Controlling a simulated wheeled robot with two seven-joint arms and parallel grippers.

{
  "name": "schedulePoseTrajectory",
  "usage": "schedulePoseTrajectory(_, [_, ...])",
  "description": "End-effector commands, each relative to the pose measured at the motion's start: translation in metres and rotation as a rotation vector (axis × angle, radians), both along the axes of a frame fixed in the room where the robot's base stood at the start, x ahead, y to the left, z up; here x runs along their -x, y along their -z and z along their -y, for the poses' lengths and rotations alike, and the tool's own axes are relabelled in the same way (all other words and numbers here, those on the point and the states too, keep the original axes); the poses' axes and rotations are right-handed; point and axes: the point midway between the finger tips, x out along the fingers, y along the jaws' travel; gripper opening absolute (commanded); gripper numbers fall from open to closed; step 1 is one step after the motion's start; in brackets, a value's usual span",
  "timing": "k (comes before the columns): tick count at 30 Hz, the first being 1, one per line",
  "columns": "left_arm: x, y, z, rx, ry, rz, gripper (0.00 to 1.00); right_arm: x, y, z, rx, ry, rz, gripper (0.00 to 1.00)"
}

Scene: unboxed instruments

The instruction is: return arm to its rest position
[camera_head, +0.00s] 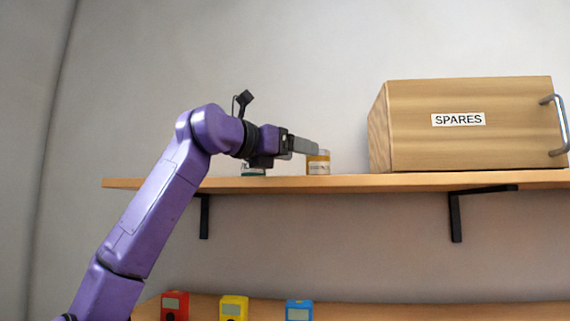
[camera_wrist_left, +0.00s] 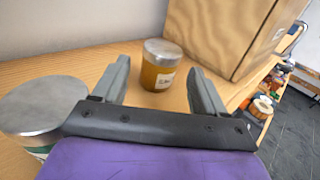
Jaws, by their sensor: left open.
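My left arm is purple and reaches up from the lower left to the wooden shelf (camera_head: 400,183). My left gripper (camera_head: 314,148) is level just above the shelf, its fingers pointing right. It is open and empty in the left wrist view (camera_wrist_left: 158,76). A jar with amber contents and a grey lid (camera_wrist_left: 160,66) stands upright beyond and between the fingertips; it also shows in the head view (camera_head: 318,163), partly behind the fingers. I cannot tell if the fingers touch it. My right gripper is not in view.
A second jar with a grey lid (camera_wrist_left: 42,106) stands close at the gripper's left. A wooden box labelled SPARES (camera_head: 460,125) stands on the shelf to the right. Red (camera_head: 175,305), yellow (camera_head: 233,307) and blue (camera_head: 299,309) instruments sit below the shelf.

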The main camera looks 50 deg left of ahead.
Motion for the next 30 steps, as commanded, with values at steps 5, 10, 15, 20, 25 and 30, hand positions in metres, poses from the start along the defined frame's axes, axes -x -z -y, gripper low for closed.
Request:
schedulePoseTrajectory(5, [0.026,0.001,0.0,0.0,0.0,-0.001,0.72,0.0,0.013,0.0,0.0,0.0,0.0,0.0])
schedulePoseTrajectory(10, [0.031,-0.001,0.0,0.0,-0.001,-0.001,0.72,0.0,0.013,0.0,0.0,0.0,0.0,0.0])
schedulePoseTrajectory(15, [0.031,-0.001,0.0,0.0,-0.001,-0.001,0.72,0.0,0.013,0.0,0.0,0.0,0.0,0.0])
schedulePoseTrajectory(20, [0.031,-0.001,0.0,-0.001,-0.001,-0.001,0.72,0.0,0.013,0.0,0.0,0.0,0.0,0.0])
schedulePoseTrajectory(25, [0.031,-0.001,0.0,-0.001,-0.001,-0.001,0.72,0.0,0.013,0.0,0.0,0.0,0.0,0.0])
schedulePoseTrajectory(30, [0.028,-0.001,0.002,-0.001,0.005,-0.001,0.72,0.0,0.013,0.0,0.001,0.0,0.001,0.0])
